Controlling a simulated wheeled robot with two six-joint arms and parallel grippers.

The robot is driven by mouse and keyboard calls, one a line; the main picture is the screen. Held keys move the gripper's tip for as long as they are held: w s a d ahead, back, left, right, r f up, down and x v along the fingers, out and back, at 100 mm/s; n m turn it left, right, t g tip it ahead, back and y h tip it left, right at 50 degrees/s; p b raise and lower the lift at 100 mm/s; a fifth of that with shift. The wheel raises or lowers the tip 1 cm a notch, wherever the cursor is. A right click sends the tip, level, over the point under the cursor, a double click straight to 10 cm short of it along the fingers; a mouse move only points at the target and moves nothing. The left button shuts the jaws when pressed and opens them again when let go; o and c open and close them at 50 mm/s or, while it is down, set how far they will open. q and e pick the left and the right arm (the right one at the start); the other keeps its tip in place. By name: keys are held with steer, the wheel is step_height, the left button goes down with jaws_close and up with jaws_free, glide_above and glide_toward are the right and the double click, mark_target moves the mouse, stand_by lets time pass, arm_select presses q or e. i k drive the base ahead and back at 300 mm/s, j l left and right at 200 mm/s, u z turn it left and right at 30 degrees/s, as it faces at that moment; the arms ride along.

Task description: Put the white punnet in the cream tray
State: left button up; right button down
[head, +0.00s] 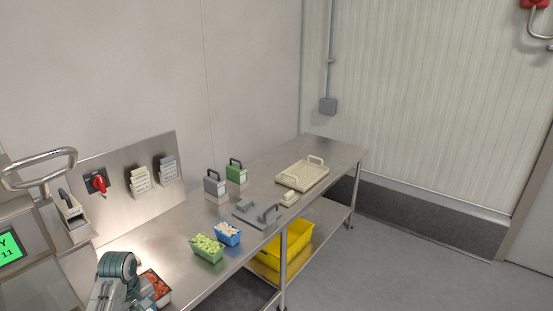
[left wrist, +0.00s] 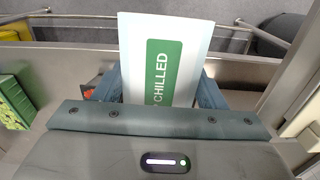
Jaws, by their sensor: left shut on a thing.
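The white punnet (head: 165,299) with red contents is at the bottom of the head view, partly hidden by my left arm. My left gripper (head: 133,290) is at its left side there, with fingertips hidden. In the left wrist view the gripper (left wrist: 160,98) is shut, with a white panel bearing a green CHILLED label (left wrist: 163,60) between its fingers. A bit of red shows beside the left finger. How the panel joins the punnet is hidden. The cream tray (head: 322,181) lies empty towards the far end of the steel table. My right gripper is not in view.
A green punnet (head: 208,257) and a blue punnet (head: 232,241) stand along the table (head: 185,230). Beyond are a grey fixture with handles (head: 250,211), a small cream block (head: 289,198), and grey (head: 215,184) and green (head: 236,172) handled boxes. A yellow crate (head: 297,250) is underneath.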

mark_target(302, 177)
steer(key=i+l+z, duration=0.4)
steer(key=i+z, duration=0.15)
steer(key=i, duration=0.15)
steer(key=i+l+z, duration=0.1)
steer(key=i+z, duration=0.15)
steer(key=i+l+z, duration=0.15)
steer(key=i, duration=0.8)
steer(key=i+z, duration=0.15)
steer(key=i, duration=0.75)
steer(key=i+j+z, duration=0.15)
steer(key=i, duration=0.8)
steer(key=i+u, duration=0.35)
steer(key=i+l+u, duration=0.1)
steer(key=i+u, duration=0.2)
steer(key=i, duration=0.15)
steer(key=i+u, duration=0.1)
steer(key=u, duration=0.3)
steer(key=i+u, duration=0.15)
steer(key=u, duration=0.25)
steer(key=i+u, duration=0.15)
steer(key=u, duration=0.25)
steer(key=i+u, duration=0.1)
steer(key=u, duration=0.3)
steer(key=i+l+u, duration=0.1)
steer(key=i+u, duration=0.15)
